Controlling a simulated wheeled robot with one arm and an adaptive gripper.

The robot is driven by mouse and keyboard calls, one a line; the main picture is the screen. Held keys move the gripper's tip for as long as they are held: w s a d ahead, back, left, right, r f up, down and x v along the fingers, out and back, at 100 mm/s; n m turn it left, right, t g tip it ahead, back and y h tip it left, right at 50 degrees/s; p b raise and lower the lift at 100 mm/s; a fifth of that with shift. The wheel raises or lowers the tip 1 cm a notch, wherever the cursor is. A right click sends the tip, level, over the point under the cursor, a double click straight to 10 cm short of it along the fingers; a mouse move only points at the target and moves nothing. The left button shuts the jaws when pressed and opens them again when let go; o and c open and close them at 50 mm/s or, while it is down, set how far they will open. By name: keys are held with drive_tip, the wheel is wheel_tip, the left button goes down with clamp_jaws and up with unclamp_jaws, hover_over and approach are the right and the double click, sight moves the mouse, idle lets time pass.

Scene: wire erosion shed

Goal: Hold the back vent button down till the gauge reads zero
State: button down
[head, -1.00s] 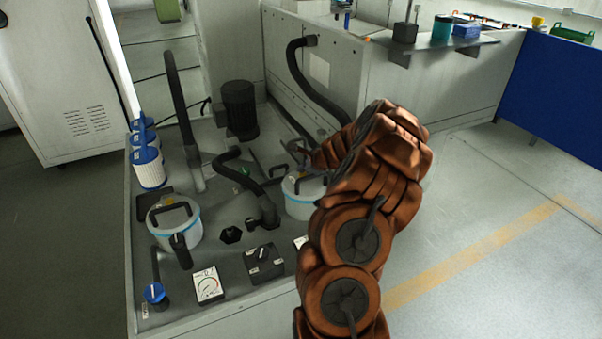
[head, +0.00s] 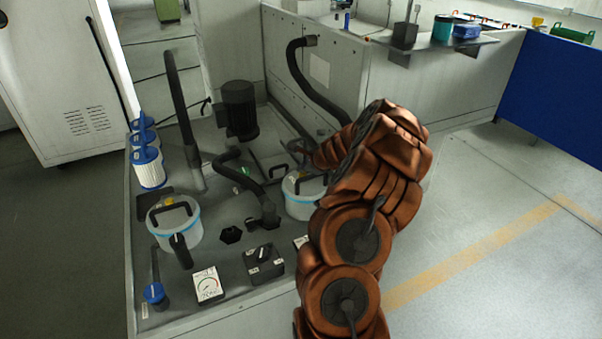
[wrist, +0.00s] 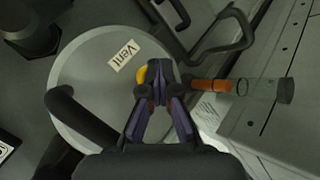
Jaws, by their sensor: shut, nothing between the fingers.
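The back canister (head: 303,207) has a pale lid with a black handle and a blue band; my arm partly covers it. In the wrist view its lid (wrist: 85,75) bears a "Vent" label (wrist: 122,55). A yellow button (wrist: 141,76) shows beside the label, partly hidden by my fingertips. My gripper (wrist: 157,70) is shut and empty, its tips over the button; I cannot tell whether they press it. A white-faced gauge (head: 207,285) stands at the front, its needle too small to read. Another white face (head: 300,241) is mostly hidden by my arm.
The front canister (head: 173,222) stands at left. A switch box (head: 263,264), a blue knob (head: 154,293) and black hoses (head: 240,168) crowd the bench. In the wrist view, a clear tube with an orange end (wrist: 212,86) and a black handle (wrist: 75,115) lie near my fingers.

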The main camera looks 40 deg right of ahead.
drive_tip(key=shift+r+p, duration=0.95)
wheel_tip(320, 180, up, 5)
drive_tip(key=p, duration=0.4)
drive_tip(key=shift+p, duration=0.3)
idle(0.3)
